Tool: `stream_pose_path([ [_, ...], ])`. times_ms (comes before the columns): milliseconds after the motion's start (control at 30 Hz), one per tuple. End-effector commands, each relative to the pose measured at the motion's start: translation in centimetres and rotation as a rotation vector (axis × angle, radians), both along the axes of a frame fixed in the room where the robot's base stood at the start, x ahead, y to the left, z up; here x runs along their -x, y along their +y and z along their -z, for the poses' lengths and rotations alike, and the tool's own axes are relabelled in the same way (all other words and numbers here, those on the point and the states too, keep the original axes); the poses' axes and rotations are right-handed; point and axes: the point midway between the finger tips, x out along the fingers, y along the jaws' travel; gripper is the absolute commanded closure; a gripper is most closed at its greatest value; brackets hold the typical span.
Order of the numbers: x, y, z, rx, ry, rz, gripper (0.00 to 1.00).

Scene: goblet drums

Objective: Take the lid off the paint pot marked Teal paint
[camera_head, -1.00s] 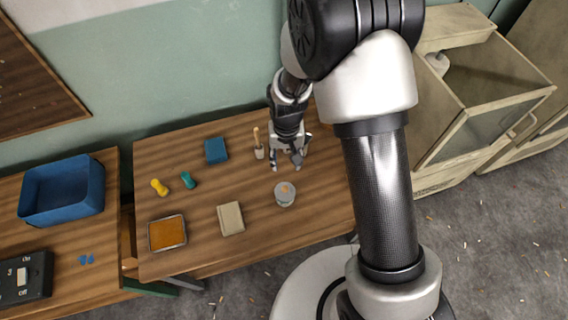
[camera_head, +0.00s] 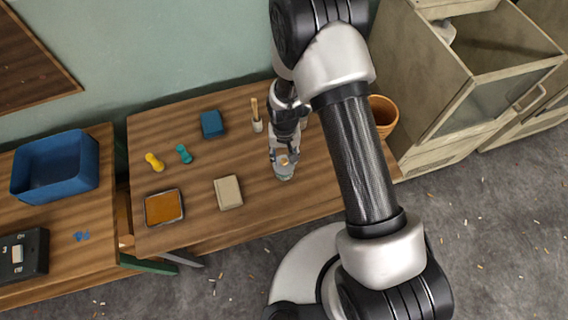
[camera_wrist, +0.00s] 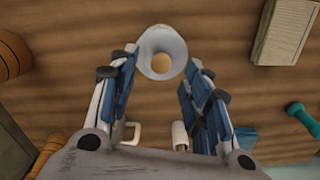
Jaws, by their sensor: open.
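A small grey pot with a round lid and an orange-tan knob (camera_head: 284,174) stands on the wooden table, partly hidden by my gripper in the head view. In the wrist view the lid (camera_wrist: 148,38) is a pale grey disc with the round knob at its middle. I cannot read any label on the pot. My gripper (camera_head: 284,158) points down just above the pot. In the wrist view my gripper (camera_wrist: 163,58) is open, with its fingertips on either side of the lid. I cannot tell whether they touch it.
A beige book (camera_head: 228,192), an orange tray (camera_head: 164,207), a blue block (camera_head: 212,123), yellow (camera_head: 154,161) and teal (camera_head: 184,153) dumbbell-shaped pieces and a brush holder (camera_head: 257,125) share the table. A blue bin (camera_head: 55,185) stands on the left table. An orange bucket (camera_head: 383,112) is at right.

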Motion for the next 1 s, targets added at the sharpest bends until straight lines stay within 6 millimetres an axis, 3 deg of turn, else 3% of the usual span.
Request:
stream_pose_path([
  [33, 0.2, 0.1, 1.2, 0.001, 0.002, -0.001, 0.56],
  [167, 0.2, 0.1, 3.0, 0.0, 0.001, 0.0, 0.56],
  [433, 0.1, 0.1, 3.1, -0.001, 0.0, 0.0, 0.56],
  [1000, 0.1, 0.1, 3.1, 0.0, 0.0, 0.0, 0.94],
])
